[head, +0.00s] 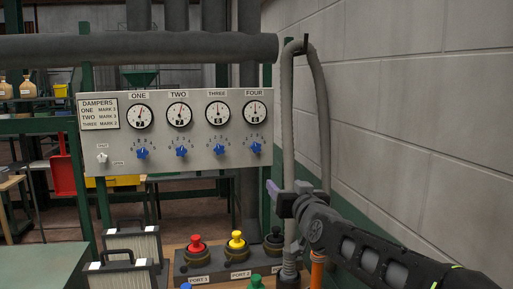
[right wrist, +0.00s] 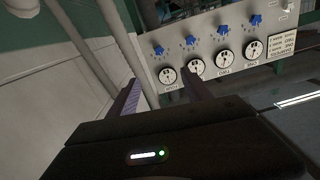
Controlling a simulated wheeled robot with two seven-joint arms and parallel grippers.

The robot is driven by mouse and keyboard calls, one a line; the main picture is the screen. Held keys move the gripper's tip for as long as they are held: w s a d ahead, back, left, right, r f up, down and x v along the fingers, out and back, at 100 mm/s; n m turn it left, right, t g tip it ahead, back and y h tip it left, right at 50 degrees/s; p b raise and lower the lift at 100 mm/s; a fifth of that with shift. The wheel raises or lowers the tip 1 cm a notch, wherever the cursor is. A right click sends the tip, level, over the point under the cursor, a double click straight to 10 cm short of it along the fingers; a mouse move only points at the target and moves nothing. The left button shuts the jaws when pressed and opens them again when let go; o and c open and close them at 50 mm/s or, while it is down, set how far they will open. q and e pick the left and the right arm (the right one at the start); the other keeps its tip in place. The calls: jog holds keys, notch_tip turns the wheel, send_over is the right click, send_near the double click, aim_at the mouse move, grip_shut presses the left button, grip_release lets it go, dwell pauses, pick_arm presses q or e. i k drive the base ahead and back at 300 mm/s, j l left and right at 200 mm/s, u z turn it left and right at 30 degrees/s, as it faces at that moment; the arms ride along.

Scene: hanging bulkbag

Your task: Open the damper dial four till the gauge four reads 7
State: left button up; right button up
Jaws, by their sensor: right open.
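A light grey damper panel (head: 180,163) hangs under a thick grey duct. Gauge four (head: 254,112) is the rightmost white round gauge; its needle looks near upright, but the reading is too small to tell. The blue damper dial four (head: 255,148) sits below it. In the right wrist view the panel is upside down, with dial four (right wrist: 158,51) and gauge four (right wrist: 167,76) at its left end. My right gripper (head: 272,192) is open and empty, below and to the right of dial four, apart from the panel. My left gripper is not in view.
A grey hose (head: 287,120) loops down right of the panel, close to my right gripper, beside a block wall (head: 420,90). Below are red (head: 196,244), yellow (head: 237,240) and dark (head: 274,238) capped ports. Filter frames (head: 130,250) stand at lower left.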

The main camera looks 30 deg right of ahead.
aim_at(255, 146)
jog(key=i+l, duration=0.2)
jog(key=i, duration=0.2)
jog(key=i+l, duration=0.25)
jog(key=i, duration=0.2)
